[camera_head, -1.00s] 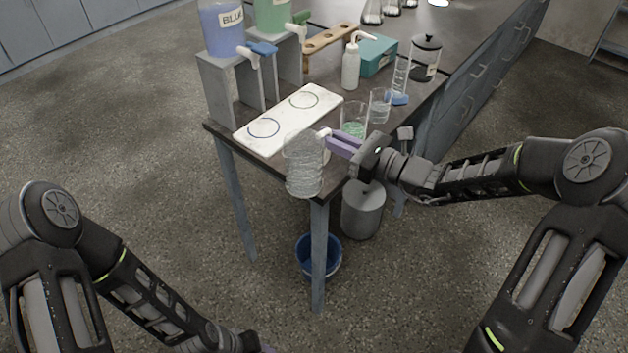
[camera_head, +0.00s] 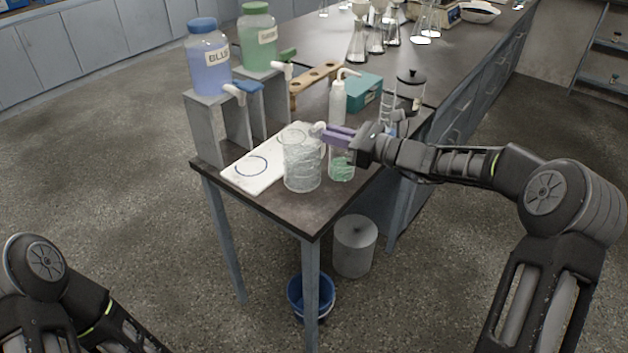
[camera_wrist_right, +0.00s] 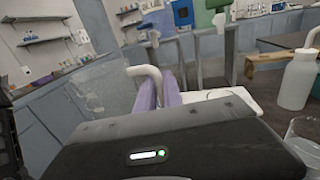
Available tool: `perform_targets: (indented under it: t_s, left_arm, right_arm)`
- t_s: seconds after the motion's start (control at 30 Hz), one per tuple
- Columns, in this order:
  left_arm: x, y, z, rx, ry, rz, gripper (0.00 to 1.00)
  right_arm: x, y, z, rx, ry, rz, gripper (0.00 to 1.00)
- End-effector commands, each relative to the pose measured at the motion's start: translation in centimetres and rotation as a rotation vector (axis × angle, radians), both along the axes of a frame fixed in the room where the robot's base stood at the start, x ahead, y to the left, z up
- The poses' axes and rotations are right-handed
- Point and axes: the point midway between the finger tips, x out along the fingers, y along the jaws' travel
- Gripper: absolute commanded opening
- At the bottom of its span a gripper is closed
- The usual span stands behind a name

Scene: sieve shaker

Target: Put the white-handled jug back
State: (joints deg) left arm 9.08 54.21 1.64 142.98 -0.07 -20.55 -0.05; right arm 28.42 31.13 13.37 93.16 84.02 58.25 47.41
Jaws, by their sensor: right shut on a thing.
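The clear jug (camera_head: 302,168) with a white handle (camera_head: 318,129) is upright at the front corner of the table (camera_head: 275,208). I cannot tell whether its base touches the surface. My right gripper (camera_head: 328,133) comes from the right, its purple fingers shut on the handle. In the right wrist view, the white handle (camera_wrist_right: 148,74) shows between the fingers, with the clear jug wall (camera_wrist_right: 95,92) to the left. A white mat (camera_head: 232,179) lies behind and left of the jug. My left gripper is out of view.
A beaker with green liquid (camera_head: 342,164) stands close right of the jug. A white wash bottle (camera_head: 338,103), teal box (camera_head: 364,92) and wooden rack (camera_head: 312,84) are behind. Blue (camera_head: 209,65) and green (camera_head: 257,42) dispensers stand on grey stands at the left.

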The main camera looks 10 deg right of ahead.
Motion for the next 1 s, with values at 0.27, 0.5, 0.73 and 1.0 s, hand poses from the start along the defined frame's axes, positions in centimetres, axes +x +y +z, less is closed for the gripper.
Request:
perform_targets:
  t_s: [0.27,0.5,0.73,1.0]
  left_arm:
    - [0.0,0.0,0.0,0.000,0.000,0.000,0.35]
    - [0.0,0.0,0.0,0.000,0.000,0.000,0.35]
    - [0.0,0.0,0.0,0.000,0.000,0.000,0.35]
    - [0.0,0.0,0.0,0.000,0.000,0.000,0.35]
  right_arm:
    - [0.0,0.0,-4.1,0.004,0.000,-0.001,0.00]
    - [0.0,0.0,-4.3,0.002,-0.002,0.000,0.00]
    - [0.0,0.0,-5.5,0.004,0.000,0.000,0.00]
    - [0.0,0.0,-8.1,0.002,-0.003,0.000,0.00]
